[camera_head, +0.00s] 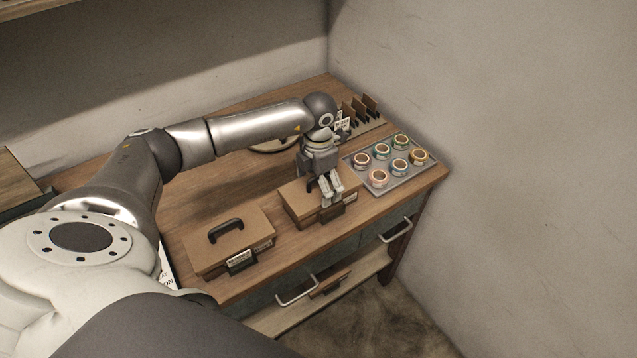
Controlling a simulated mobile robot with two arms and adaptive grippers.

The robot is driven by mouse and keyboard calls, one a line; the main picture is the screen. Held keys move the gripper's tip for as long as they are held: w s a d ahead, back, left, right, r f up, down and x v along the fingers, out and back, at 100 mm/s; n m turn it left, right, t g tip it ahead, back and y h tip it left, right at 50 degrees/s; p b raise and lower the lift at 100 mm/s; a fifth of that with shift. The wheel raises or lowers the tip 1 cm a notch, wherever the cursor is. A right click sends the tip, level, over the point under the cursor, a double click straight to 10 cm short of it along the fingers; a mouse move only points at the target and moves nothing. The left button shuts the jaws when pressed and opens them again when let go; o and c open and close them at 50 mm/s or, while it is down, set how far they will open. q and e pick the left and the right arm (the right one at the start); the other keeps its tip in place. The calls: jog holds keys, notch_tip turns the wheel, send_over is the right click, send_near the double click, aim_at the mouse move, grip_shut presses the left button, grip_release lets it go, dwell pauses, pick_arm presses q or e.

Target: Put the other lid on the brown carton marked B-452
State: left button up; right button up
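A brown carton (203,264) with a black handle (225,230) on its closed top stands at the front left of the wooden table. A second brown carton (297,212) stands to its right, under my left gripper (332,200). A dark clasp shows at the front of each carton. The carton markings are too small to read. My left gripper points down over the second carton's top, with its two fingers close together. The fingers hide part of that top, and I cannot tell whether they grip a handle. My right gripper is not in view.
A grey tray (399,181) with several tape rolls lies at the table's right end. A rack (362,114) with upright brown pieces stands at the back, beside the wall. A round object behind my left arm is partly hidden. The wood behind the cartons is mostly clear.

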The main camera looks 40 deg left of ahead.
pick_arm(q)
jog(key=shift+o, duration=0.7)
jog(key=shift+r, duration=0.35)
notch_tip(320, 180, up, 11)
jog(key=shift+r, duration=0.2)
jog(key=shift+s+f, duration=0.1)
